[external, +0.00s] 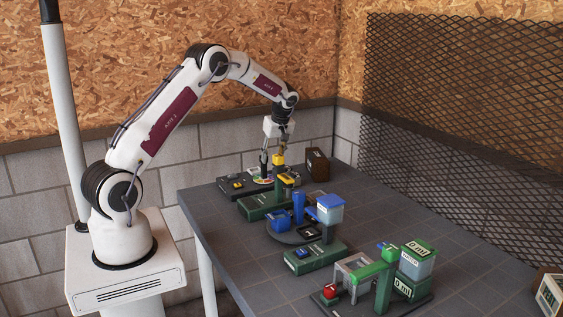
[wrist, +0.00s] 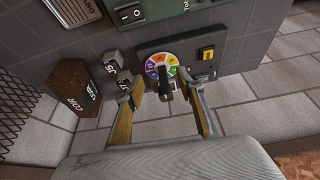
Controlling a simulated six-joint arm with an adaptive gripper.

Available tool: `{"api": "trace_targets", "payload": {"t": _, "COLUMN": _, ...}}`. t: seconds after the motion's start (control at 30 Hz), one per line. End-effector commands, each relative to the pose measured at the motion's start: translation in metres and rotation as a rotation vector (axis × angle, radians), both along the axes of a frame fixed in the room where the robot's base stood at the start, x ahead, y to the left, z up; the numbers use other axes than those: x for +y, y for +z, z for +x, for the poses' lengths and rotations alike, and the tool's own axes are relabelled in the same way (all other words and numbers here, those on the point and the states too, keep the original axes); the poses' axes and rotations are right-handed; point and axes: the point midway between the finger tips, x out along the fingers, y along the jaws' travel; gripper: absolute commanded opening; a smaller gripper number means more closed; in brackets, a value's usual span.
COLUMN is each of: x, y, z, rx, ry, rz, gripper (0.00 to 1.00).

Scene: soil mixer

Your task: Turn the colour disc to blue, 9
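In the external view the disc (external: 261,180) sits at the far end of the table. My gripper (wrist: 166,92) is open, with one finger on each side of the handle, and a gap shows on both sides. In the external view my gripper (external: 272,164) points down just above the disc and partly hides it.
A yellow switch (wrist: 207,53) is right of the disc in the wrist view. Two grey blocks (wrist: 118,75) and a brown box (wrist: 71,93) are on the left. In the external view, green-based stations and a blue-topped container (external: 330,211) fill the nearer table.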

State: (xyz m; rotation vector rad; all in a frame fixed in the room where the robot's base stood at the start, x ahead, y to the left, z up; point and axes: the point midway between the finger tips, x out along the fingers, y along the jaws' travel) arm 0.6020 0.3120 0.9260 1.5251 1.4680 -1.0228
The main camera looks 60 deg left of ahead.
Motion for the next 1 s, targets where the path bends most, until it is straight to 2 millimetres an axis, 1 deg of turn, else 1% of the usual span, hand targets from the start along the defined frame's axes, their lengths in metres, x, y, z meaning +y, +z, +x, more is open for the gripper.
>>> {"api": "trace_targets", "payload": {"t": 0.03, "x": -0.009, "y": 0.000, "z": 0.000, "rx": 0.001, "ry": -0.004, "rz": 0.000, "gripper": 0.38}}
{"api": "trace_targets", "payload": {"t": 0.2, "x": -0.032, "y": 0.000, "z": -0.001, "rx": 0.000, "ry": -0.003, "rz": 0.000, "gripper": 0.38}}
{"api": "trace_targets", "payload": {"t": 0.4, "x": -0.048, "y": 0.000, "z": -0.001, "rx": -0.001, "ry": -0.001, "rz": 0.000, "gripper": 0.38}}
{"api": "trace_targets", "payload": {"t": 0.57, "x": -0.052, "y": 0.000, "z": -0.002, "rx": 0.000, "ry": 0.000, "rz": 0.000, "gripper": 0.38}}
{"api": "trace_targets", "payload": {"t": 0.83, "x": -0.052, "y": 0.000, "z": -0.002, "rx": 0.000, "ry": 0.000, "rz": 0.000, "gripper": 0.38}}
{"api": "trace_targets", "payload": {"t": 1.0, "x": -0.046, "y": 0.000, "z": -0.005, "rx": 0.000, "ry": 0.010, "rz": 0.000, "gripper": 0.38}}
